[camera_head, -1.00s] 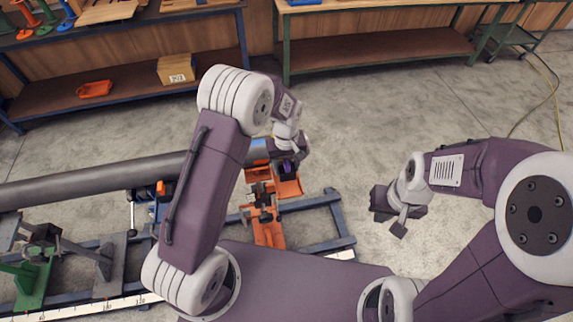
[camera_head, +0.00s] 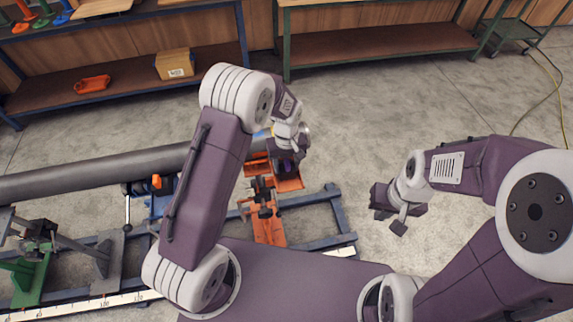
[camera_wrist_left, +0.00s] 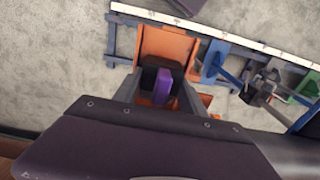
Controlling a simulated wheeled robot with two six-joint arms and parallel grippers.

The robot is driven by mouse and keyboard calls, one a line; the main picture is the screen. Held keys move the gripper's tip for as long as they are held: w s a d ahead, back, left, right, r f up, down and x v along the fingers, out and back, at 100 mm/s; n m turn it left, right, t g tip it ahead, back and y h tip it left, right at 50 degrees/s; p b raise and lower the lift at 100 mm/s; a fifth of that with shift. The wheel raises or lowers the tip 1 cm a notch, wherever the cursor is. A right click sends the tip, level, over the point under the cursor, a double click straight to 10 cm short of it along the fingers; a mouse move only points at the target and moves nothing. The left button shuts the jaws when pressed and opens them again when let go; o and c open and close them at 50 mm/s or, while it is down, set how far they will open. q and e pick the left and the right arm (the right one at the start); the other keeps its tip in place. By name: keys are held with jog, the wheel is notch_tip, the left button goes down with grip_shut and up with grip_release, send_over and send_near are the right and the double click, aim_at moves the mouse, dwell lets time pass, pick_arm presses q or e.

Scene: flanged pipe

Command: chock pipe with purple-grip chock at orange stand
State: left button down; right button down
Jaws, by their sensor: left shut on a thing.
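My left gripper (camera_head: 286,168) is shut on the purple-grip chock, which shows in the left wrist view as a black block with a purple grip (camera_wrist_left: 163,88) between the fingers. The chock is over the orange stand (camera_head: 266,226), near the pipe's right end. Whether it touches the stand or pipe cannot be told. The grey pipe (camera_head: 95,172) lies across the left side, its right part hidden behind my left arm. The orange stand also shows in the left wrist view (camera_wrist_left: 165,43). My right gripper (camera_head: 392,212) is apart at the right, over bare floor; its finger gap is unclear.
A blue stand with an orange knob (camera_head: 156,182) and a green stand (camera_head: 25,275) are on the dark blue rail frame (camera_head: 325,240). A shelf with a cardboard box (camera_head: 173,64) and an orange item (camera_head: 92,84) is behind.

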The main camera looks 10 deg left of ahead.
pick_arm(q)
jog(key=shift+w+a, duration=0.25)
jog(key=shift+w, duration=0.35)
jog(key=shift+w+a, duration=0.25)
jog(key=shift+w, duration=0.3)
jog(key=c, duration=0.6)
grip_release()
jog(key=shift+s+d+r+p, duration=0.1)
jog(key=shift+s+r+p, duration=0.05)
jog(key=shift+r+p, duration=1)
jog(key=shift+s+r+p, duration=0.2)
jog(key=shift+r+p, duration=0.7)
jog(key=shift+r, duration=0.3)
jog(key=shift+s+d+r+p, duration=0.1)
jog(key=shift+s+r+p, duration=0.05)
jog(key=shift+r+p, duration=1)
jog(key=shift+f, duration=0.1)
